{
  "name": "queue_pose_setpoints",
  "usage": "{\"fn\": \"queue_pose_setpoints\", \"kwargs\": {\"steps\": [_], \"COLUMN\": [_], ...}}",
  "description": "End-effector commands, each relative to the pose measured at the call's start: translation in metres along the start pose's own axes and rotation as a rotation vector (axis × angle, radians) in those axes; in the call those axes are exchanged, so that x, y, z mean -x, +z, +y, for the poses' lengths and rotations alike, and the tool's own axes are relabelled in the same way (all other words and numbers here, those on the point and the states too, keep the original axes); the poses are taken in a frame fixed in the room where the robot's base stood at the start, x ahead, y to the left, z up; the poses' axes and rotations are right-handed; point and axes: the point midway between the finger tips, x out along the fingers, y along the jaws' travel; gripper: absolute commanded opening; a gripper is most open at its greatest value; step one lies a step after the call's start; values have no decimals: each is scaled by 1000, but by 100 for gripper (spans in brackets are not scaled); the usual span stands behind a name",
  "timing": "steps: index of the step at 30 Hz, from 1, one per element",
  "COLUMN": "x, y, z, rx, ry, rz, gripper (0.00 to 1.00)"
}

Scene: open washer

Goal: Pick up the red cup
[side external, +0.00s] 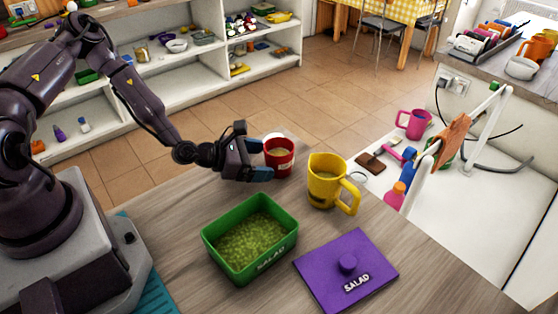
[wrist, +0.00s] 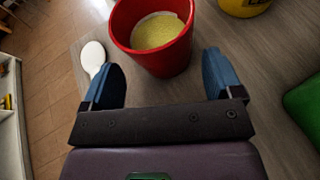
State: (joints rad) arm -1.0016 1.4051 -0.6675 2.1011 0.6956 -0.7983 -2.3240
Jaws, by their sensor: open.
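The red cup (side external: 280,160) stands upright on the wooden counter near its far edge, just left of the yellow jug in the side view. In the wrist view the red cup (wrist: 153,45) is straight ahead, with a yellowish content or bottom inside. My gripper (side external: 262,160) is open beside the cup. In the wrist view its two blue fingers (wrist: 162,78) are spread wide, with the cup just beyond and between their tips. I cannot tell whether a finger touches the cup.
A yellow jug (side external: 325,185) stands close right of the cup. A green salad box (side external: 215,236) and a purple lid (side external: 375,268) lie nearer. A white spoon-like object (wrist: 93,56) lies left of the cup in the wrist view. Bare counter (side external: 425,285) lies at the right.

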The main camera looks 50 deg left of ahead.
Motion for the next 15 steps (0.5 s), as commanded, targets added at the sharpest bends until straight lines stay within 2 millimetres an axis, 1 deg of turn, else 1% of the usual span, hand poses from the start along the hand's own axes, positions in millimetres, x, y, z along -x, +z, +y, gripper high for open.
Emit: {"fn": "queue_pose_setpoints", "kwargs": {"steps": [1, 3, 6, 9, 15], "x": [-9, -20, -32, -37, -37], "y": [-1, -2, -1, -2, -2], "z": [-2, -3, -2, -2, -2], "rx": [-1, -3, -1, 0, 1], "ry": [-3, -3, -2, -1, 0], "rz": [1, 0, 0, 0, 0], "gripper": [85, 85, 85, 85, 85]}}
